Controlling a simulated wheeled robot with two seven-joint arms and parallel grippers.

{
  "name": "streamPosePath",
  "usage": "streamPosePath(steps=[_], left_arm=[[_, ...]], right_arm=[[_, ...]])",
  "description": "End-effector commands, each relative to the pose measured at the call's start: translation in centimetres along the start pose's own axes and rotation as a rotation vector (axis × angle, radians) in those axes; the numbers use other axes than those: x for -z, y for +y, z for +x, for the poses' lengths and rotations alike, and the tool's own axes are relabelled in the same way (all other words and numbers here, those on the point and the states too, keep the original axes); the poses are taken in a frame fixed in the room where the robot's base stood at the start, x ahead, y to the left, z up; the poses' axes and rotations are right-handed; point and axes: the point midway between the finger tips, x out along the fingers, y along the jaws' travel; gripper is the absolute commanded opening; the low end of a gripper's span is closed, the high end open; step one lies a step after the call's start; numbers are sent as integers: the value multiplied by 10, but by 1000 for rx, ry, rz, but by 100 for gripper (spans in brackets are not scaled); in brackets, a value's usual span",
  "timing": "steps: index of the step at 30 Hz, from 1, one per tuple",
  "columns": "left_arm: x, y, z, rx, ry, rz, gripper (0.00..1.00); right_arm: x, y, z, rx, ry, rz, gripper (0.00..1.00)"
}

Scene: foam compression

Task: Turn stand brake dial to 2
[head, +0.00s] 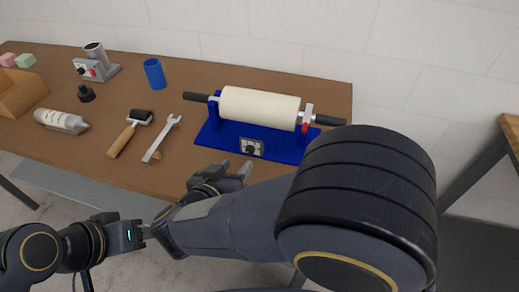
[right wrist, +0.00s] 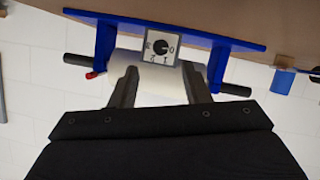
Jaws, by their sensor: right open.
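The blue stand (head: 215,141) is on the brown table and holds a cream roll (head: 260,107) on a dark bar. A square grey dial plate with a black knob (head: 251,148) is on its front. In the right wrist view the dial (right wrist: 160,46) shows between my fingertips, with marks around the knob too small to read surely. My right gripper (head: 234,170) is open and empty in front of the stand, apart from the dial; its fingers also show in the right wrist view (right wrist: 161,88). My left gripper (head: 144,235) is at the lower left, its fingertips partly hidden.
A red-tipped clamp (head: 306,119) is at the roll's right end. My right arm covers the lower right.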

Motion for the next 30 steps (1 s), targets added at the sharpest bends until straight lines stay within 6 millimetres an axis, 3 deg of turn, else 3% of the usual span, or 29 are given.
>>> streamPosePath(steps=[12,24,30], left_arm=[[-2,-2,4,0,0,0,45],[-2,-2,4,0,0,0,45],[-2,-2,4,0,0,0,45]], right_arm=[[0,0,63,0,-2,3,43],[0,0,72,3,-1,4,43],[0,0,72,3,-1,4,17]])
